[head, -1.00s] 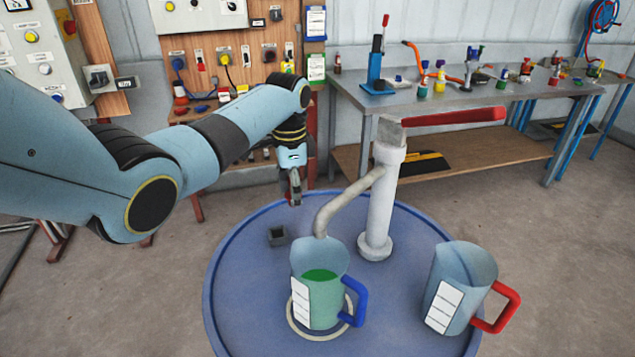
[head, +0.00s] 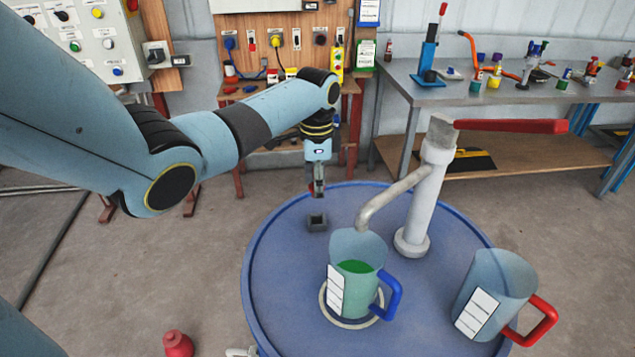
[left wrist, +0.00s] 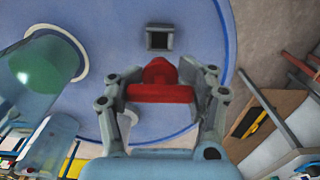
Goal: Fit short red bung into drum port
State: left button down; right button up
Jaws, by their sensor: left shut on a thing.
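My left gripper (head: 318,191) is above the far left part of the blue drum (head: 270,262). It is shut on the short red bung (left wrist: 160,84), which sits between both fingers in the left wrist view. The drum port (head: 317,222) is a small dark grey square socket on the drum top, just below the gripper in the head view. The port also shows in the left wrist view (left wrist: 158,38), with its dark opening clear and apart from the bung. In the head view the fingers mostly hide the bung. My right gripper is not in view.
A grey pump (head: 420,205) with a red handle stands on the drum. A blue-handled jug (head: 348,290) with green liquid is under its spout. A red-handled jug (head: 490,290) stands at right. Another red object (head: 178,344) shows at the bottom left. A workbench (head: 455,92) is behind.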

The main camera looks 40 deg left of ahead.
pick_arm(q)
jog(key=shift+r, duration=0.1)
notch_tip(320, 180, down, 6)
jog(key=b, duration=0.3)
dwell(0.7)
dwell(1.1)
jog(key=shift+p, duration=0.5)
dwell(0.5)
